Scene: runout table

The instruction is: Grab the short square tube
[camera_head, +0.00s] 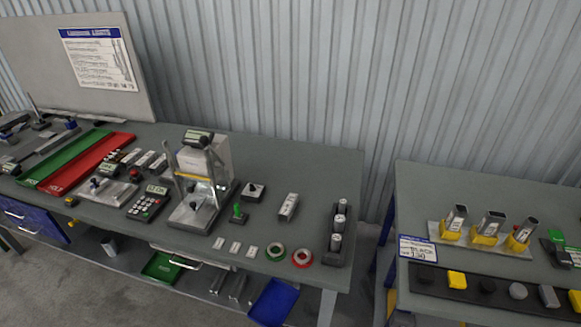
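A short, silver, square-sided piece (288,207) lies on the grey table top at its right part, apart from its neighbours; it looks like a short square tube, but its open end is too small to make out. Three silver tubes (490,224) stand tilted in yellow holders on the right-hand table, which carries a sign. More long metal pieces (236,287) lie on the lower shelf, partly hidden by the table edge. Neither of my grippers is in the head view.
A measuring stand (196,205) rises left of the short piece, with a green-handled item (238,213) between. A black rack (338,238) stands to the right. Green tape (275,251) and red tape (302,258) lie near the front edge. A gap separates the tables.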

